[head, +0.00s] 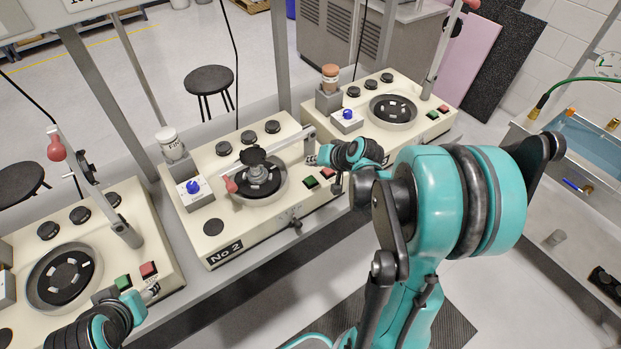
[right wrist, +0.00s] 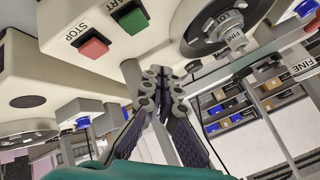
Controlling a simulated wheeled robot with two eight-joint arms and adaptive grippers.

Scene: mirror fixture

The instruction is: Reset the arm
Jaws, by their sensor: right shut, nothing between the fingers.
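My right arm, teal and black, comes in from the right in the head view. Its gripper (head: 337,184) hangs at the front right of the No 2 machine (head: 215,228), close to the red and green buttons. In the right wrist view the right gripper (right wrist: 162,84) has its fingertips together, with nothing between them. The machine's red STOP button (right wrist: 94,47) and green START button (right wrist: 132,19) show above and behind the fingers there. Contact with the machine cannot be told. My left wrist shows at the lower left of the head view; its fingers cannot be made out.
Similar cream machines stand left (head: 155,262) and right (head: 447,97) of No 2. A lever with a pink knob (head: 230,184) lies over the No 2 plate. A sink (head: 590,133) is at the right. Black stools (head: 209,80) stand behind the bench.

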